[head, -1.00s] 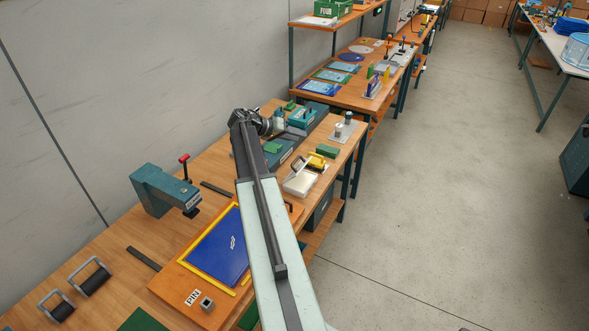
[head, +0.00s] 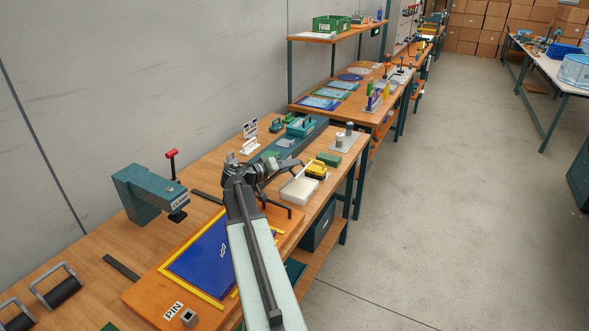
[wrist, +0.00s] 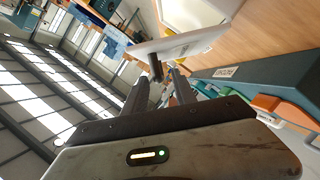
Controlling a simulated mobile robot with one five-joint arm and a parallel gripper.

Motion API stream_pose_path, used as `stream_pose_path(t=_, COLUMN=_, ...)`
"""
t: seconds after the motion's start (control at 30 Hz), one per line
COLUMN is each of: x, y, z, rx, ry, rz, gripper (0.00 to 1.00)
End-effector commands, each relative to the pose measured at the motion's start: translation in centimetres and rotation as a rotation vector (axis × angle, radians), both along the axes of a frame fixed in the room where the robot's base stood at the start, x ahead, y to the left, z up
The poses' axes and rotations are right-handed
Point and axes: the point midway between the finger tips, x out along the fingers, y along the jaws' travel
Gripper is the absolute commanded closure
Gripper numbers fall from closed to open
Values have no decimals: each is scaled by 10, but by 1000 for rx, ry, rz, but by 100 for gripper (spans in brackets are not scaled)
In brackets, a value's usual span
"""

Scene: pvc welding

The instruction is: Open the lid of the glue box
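The glue box is a small white open-topped tray (head: 299,190) near the right edge of the bench. Its lid (head: 303,168) shows as a thin pale edge tilted up on the far side. In the wrist view the lid (wrist: 185,42) stands out at an angle from the box (wrist: 196,12), with a small dark knob (wrist: 155,68) on its face. My gripper (wrist: 161,78) is open; its two dark fingers lie on either side of the knob, and I cannot tell whether they touch it.
A yellow item (head: 316,167) and a green block (head: 329,159) stand just behind the box. A teal press (head: 150,192) and a blue sheet in a yellow frame (head: 205,262) are on the near bench. A grey plate with cylinders (head: 347,138) stands farther back.

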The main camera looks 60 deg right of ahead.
Motion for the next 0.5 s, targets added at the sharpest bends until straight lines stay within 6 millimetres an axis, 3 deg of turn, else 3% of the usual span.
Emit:
stream_pose_path(t=0.2, x=-5, y=-24, z=-7, rx=1, ry=1, rz=1, gripper=67)
stream_pose_path(t=0.47, x=-5, y=-25, z=-7, rx=1, ry=0, rz=2, gripper=67)
stream_pose_path(t=0.5, x=-5, y=-25, z=-7, rx=1, ry=0, rz=2, gripper=76)
